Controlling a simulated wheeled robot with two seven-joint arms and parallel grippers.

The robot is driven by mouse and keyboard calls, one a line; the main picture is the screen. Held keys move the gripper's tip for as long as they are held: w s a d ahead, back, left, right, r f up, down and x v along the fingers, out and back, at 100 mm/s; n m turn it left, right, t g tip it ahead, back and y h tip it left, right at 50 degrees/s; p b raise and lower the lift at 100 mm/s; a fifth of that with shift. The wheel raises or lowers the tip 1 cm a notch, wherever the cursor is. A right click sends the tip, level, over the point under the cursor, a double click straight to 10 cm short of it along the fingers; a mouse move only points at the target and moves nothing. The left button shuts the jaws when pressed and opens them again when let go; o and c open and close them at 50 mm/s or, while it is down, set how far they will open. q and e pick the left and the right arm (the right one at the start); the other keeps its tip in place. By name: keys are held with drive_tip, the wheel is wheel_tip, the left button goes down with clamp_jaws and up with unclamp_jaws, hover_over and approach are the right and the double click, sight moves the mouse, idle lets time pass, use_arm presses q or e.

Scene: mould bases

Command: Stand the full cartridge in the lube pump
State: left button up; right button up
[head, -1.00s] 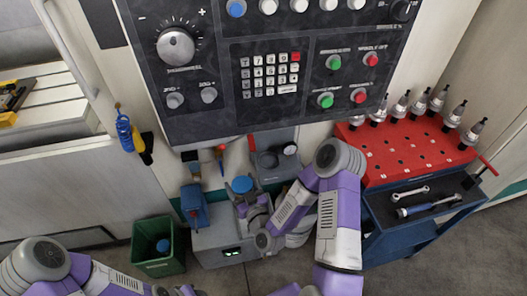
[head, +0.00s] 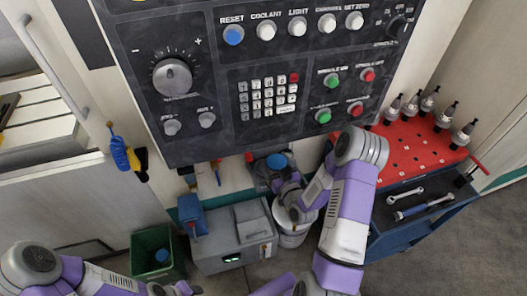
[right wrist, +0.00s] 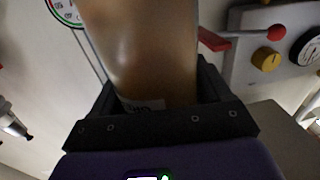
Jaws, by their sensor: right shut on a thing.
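The cartridge shows as a blue cap (head: 277,161) in the head view. In the right wrist view it is a cloudy amber cylinder (right wrist: 145,50) with a white label low on it. My right gripper (head: 288,182) is shut around its lower part. A dark grey unit (head: 259,174), which looks like the lube pump, is on the wall behind the cap. The cartridge and my gripper hide much of it, so I cannot tell whether they touch. My left gripper (head: 172,290) is at the bottom edge, its fingers unclear.
A grey box with a green display (head: 235,240) stands below, beside a white bucket (head: 292,232). A green bin (head: 150,240) holds a blue-capped thing (head: 162,255). A red-topped tool cart (head: 405,152) is at right; the control panel (head: 215,120) overhangs.

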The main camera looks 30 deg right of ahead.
drive_tip(key=w+d+f+b, duration=0.1)
drive_tip(key=w+f+b, duration=0.1)
drive_tip(key=w, duration=0.8)
drive_tip(key=shift+f, duration=0.7)
drive_tip(key=shift+d, duration=0.1)
drive_tip(key=shift+f, duration=0.2)
drive_tip(key=o, duration=1.1)
drive_tip(key=shift+o, duration=0.3)
